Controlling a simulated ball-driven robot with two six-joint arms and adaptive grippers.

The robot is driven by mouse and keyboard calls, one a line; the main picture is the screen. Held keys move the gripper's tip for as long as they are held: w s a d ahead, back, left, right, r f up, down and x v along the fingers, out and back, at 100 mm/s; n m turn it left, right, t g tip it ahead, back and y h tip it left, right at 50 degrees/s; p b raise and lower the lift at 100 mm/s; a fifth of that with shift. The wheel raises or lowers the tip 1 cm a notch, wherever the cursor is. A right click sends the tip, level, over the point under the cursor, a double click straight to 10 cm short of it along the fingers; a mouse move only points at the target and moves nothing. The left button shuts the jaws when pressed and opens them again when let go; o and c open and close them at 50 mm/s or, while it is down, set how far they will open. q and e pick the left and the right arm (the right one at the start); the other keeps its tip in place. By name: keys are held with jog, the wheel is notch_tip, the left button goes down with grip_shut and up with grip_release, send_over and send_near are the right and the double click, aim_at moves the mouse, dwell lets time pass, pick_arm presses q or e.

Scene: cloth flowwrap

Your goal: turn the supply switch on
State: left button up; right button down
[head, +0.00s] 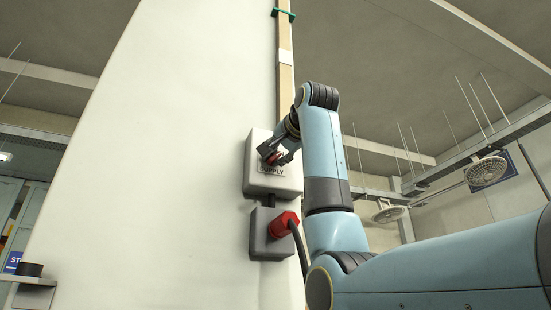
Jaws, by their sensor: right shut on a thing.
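The supply switch box (258,181) is a light grey box on the tall pale panel, with a partly covered label ending in "PPLY". My right gripper (274,156) is at the front of this box, shut on the red switch knob (273,159). The fingers and wrist hide most of the knob, so I cannot tell which way it is turned. My left gripper is not in view.
Below the switch box a grey socket (262,243) holds a red plug (283,225) with a dark cable hanging down close to my right arm. A tan vertical trunking strip (285,90) runs above. Lamps (486,170) hang at the right. A small shelf (33,279) is at the lower left.

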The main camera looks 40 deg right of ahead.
jog(key=shift+r, duration=0.1)
dwell(0.3)
jog(key=c, duration=1.3)
grip_release()
jog(key=shift+c, duration=0.2)
jog(key=v, duration=1.2)
jog(key=shift+d, duration=0.1)
